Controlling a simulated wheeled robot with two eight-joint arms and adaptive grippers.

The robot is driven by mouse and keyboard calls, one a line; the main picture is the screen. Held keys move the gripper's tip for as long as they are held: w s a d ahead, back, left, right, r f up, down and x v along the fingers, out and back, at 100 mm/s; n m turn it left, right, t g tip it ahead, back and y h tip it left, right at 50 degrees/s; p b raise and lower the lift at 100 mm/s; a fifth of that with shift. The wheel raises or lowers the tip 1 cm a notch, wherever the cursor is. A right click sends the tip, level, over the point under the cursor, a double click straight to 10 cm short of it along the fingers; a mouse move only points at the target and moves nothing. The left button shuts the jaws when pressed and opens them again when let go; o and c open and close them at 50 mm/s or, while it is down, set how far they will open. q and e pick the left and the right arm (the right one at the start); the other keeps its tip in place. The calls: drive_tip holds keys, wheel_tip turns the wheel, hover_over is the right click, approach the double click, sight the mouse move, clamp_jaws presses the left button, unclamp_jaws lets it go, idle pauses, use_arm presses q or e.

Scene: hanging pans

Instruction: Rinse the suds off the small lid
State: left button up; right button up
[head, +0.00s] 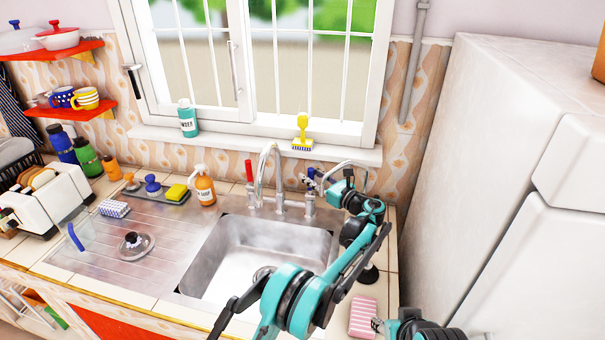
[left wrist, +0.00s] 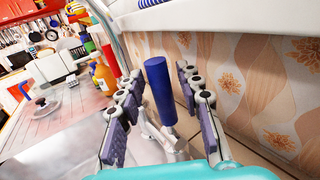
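The small lid (head: 134,246), glass with a dark knob, lies on the drainboard left of the sink; it also shows small in the left wrist view (left wrist: 40,112). Whitish patches show near its knob; I cannot tell how much suds. The steel sink (head: 262,250) looks empty of dishes. Its arched tap (head: 268,165) has a red handle (head: 249,172) on the left and a blue handle (left wrist: 164,90) on the right. My left gripper (left wrist: 160,128) is open, its fingers apart on either side of the blue handle. My right gripper (head: 378,324) shows partly at the bottom edge, fingers unclear.
An orange soap bottle (head: 205,188), a yellow sponge (head: 177,193) and a checkered sponge (head: 114,209) stand or lie behind the drainboard. A pink striped sponge (head: 363,317) lies right of the sink. A white fridge (head: 500,190) bounds the right side.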

use_arm(q)
drive_tip(key=x, duration=0.4)
drive_tip(key=shift+w+a+b, duration=0.1)
drive_tip(key=shift+a+b, duration=0.05)
drive_tip(key=shift+b, duration=0.25)
clamp_jaws()
